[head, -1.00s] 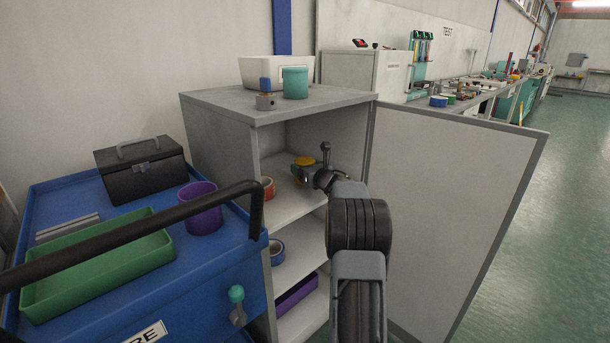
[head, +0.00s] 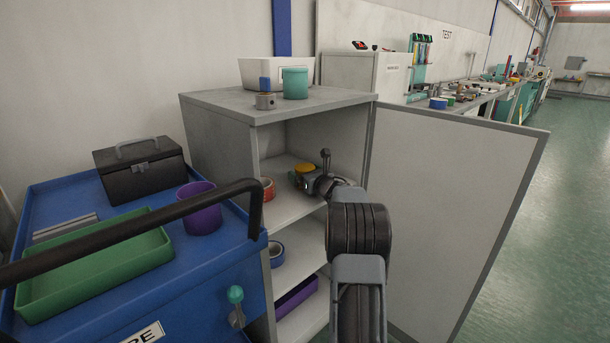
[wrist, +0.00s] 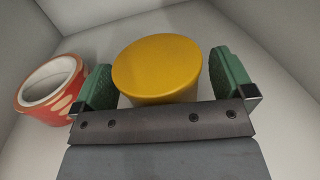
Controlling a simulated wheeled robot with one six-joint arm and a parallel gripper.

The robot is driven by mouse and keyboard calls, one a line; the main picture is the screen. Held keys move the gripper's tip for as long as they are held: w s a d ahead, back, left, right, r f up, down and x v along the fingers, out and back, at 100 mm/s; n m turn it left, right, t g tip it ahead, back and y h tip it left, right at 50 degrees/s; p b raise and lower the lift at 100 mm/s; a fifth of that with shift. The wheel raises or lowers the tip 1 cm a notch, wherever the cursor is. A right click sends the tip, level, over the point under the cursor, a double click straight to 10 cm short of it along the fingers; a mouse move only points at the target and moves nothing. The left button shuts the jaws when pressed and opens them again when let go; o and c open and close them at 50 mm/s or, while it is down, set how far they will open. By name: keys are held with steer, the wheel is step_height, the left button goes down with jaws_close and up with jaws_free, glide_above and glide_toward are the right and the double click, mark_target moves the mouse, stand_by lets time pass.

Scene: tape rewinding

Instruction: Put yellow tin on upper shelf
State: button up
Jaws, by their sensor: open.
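The yellow tin (wrist: 158,68) stands upright on the upper shelf (head: 287,212) inside the open cabinet. My gripper (wrist: 164,88) is open, with one green finger pad on each side of the tin. In the head view the tin (head: 305,169) shows at the end of my arm, partly hidden by my gripper (head: 304,177). The tin's base is hidden by my gripper in the wrist view.
A red patterned tape roll (wrist: 50,88) lies left of my gripper on the same shelf. A blue tape roll (head: 277,254) and a purple bin (head: 297,296) are on lower levels. The open cabinet door (head: 450,210) stands right of my arm. A blue cart (head: 200,262) is at left.

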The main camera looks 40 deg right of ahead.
steer(key=shift+r+p, duration=0.25)
steer(key=shift+p, duration=0.1)
steer(key=s, duration=1.2)
steer(key=shift+p, duration=0.35)
steer(key=shift+a+f, duration=0.15)
